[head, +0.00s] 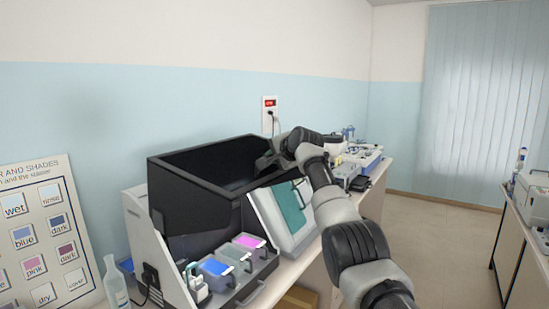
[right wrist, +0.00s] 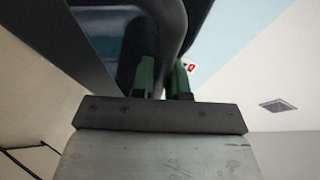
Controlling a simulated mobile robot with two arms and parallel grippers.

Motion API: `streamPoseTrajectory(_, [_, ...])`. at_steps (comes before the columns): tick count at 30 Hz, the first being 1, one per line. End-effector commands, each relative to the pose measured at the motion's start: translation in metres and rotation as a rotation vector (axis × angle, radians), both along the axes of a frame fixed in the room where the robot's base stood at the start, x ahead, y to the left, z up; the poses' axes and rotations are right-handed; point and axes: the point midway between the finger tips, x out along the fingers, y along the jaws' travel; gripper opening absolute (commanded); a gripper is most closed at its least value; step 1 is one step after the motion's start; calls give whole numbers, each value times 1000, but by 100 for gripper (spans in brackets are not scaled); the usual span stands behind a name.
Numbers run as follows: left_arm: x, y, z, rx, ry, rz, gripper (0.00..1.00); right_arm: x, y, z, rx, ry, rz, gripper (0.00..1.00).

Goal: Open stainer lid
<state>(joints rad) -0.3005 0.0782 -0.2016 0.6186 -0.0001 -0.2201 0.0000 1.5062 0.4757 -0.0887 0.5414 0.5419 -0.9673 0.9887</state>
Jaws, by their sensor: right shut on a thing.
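The stainer (head: 137,228) stands on the bench against the wall. Its dark, box-like lid (head: 190,215) rises above the body, and trays with blue (head: 214,267) and pink (head: 249,241) contents show uncovered in front of it. My right gripper (head: 268,162) is at the lid's upper right corner. In the right wrist view its green fingertips (right wrist: 163,78) are shut around a dark curved bar (right wrist: 168,45), which looks like the lid's handle or edge. The exact contact is partly hidden by my wrist in the head view. My left gripper is not in view.
A grey-white unit with a teal panel (head: 289,208) stands right of the stainer, close under my right arm. A clear bottle (head: 115,284) and a color chart board (head: 45,240) are at the left. More instruments (head: 357,165) stand farther along the bench. Floor is free at the right.

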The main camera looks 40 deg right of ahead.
Motion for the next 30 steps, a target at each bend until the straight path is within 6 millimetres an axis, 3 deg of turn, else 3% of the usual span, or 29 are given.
streamPoseTrajectory(2, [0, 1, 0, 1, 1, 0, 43, 1, 2, -3, -2, 5, 5, 0])
streamPoseTrajectory(3, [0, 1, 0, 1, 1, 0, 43, 1, 2, -3, -2, 5, 5, 16])
streamPoseTrajectory(8, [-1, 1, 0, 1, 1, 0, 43, 1, 2, -2, -1, 4, 3, 39])
streamPoseTrajectory(20, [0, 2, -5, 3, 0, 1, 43, -3, 1, -2, -1, 2, 2, 39])
streamPoseTrajectory(30, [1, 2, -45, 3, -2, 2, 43, -41, 2, 12, -2, -5, 2, 39])
